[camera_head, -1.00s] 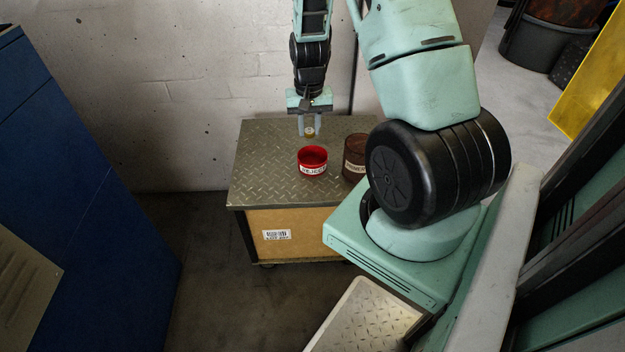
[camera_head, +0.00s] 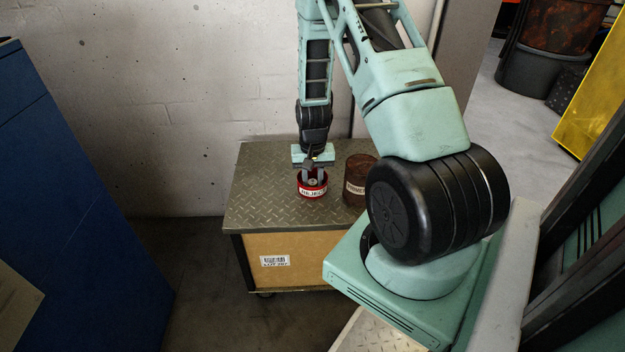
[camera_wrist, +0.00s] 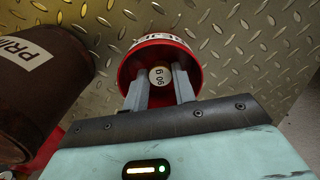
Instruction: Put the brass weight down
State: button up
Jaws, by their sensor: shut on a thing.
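The brass weight (camera_wrist: 160,77) is a small round piece with a pale marked top, and in the wrist view it sits between my fingertips. It also shows small in the head view (camera_head: 313,182). My gripper (camera_head: 313,178) is shut on it, with the fingers reaching down into the mouth of the red labelled cup (camera_head: 313,193). In the wrist view the red cup (camera_wrist: 195,52) surrounds the weight and fingertips. I cannot tell whether the weight touches the cup's floor.
A dark brown labelled container (camera_head: 361,172) stands just right of the red cup; it is large at left in the wrist view (camera_wrist: 35,80). Both stand on a diamond-plate-topped cart (camera_head: 255,205). The plate's left part is clear. A blue cabinet (camera_head: 60,200) stands at left.

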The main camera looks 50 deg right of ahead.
aim_at(312, 182)
jog(key=o, duration=0.7)
notch_tip(312, 182, up, 12)
jog(key=p, duration=0.3)
jog(key=shift+r, duration=0.15)
